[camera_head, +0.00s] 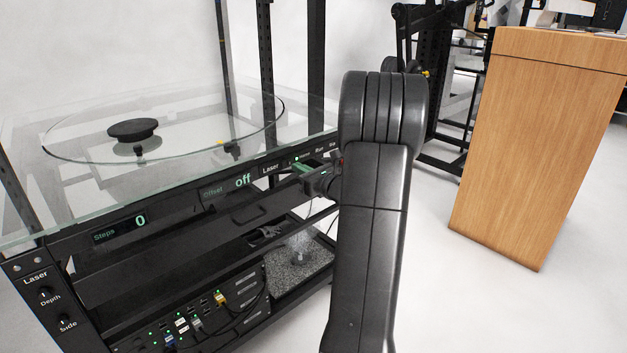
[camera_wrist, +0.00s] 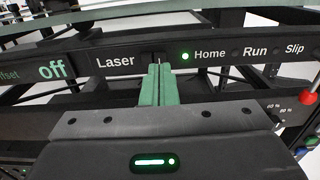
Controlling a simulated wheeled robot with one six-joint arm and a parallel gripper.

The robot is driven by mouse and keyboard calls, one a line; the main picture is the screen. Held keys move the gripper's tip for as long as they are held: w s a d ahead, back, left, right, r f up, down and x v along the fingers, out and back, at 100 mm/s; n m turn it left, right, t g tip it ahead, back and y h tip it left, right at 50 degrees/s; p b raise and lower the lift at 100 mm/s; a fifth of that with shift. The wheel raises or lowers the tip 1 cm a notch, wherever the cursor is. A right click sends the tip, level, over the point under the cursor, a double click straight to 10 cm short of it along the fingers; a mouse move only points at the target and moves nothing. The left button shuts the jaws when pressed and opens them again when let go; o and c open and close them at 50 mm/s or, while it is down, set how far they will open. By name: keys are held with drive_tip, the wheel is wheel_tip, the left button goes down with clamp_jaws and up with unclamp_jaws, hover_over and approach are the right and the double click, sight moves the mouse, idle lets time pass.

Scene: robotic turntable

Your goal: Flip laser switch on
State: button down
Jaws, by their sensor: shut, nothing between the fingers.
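The laser switch (camera_wrist: 157,57) is a small dark part on the black front panel, right of the word "Laser" in the wrist view. My gripper (camera_wrist: 156,70) has green fingers, shut together with nothing between them. Its fingertips are right at the switch and cover its lower part, so I cannot tell whether they touch it. The display left of the label reads "off" in the wrist view (camera_wrist: 52,70) and in the head view (camera_head: 243,181). In the head view my gripper (camera_head: 294,172) points at the panel by the "Laser" label, and the switch is hard to make out.
A lit green dot (camera_wrist: 185,56) sits by "Home", with "Run" and "Slip" buttons farther right. A glass turntable (camera_head: 165,125) lies above the panel. Coloured knobs (camera_wrist: 308,97) stand at the right. A wooden cabinet (camera_head: 540,140) stands right of my arm.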

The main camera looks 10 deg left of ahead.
drive_tip(key=shift+x, duration=0.9)
drive_tip(key=shift+w+r+n+g+y+p, duration=0.25)
drive_tip(key=shift+n+g+y+p, duration=0.2)
drive_tip(key=shift+p, duration=0.2)
drive_tip(key=shift+f, duration=0.2)
drive_tip(key=shift+r, duration=0.1)
drive_tip(key=shift+s+d, duration=0.15)
drive_tip(key=shift+d, duration=0.2)
drive_tip(key=w+d+p+v, duration=0.1)
drive_tip(key=w+p+v, duration=0.1)
drive_tip(key=v, duration=1.1)
drive_tip(key=shift+w+d, duration=0.2)
drive_tip(key=shift+d, duration=0.15)
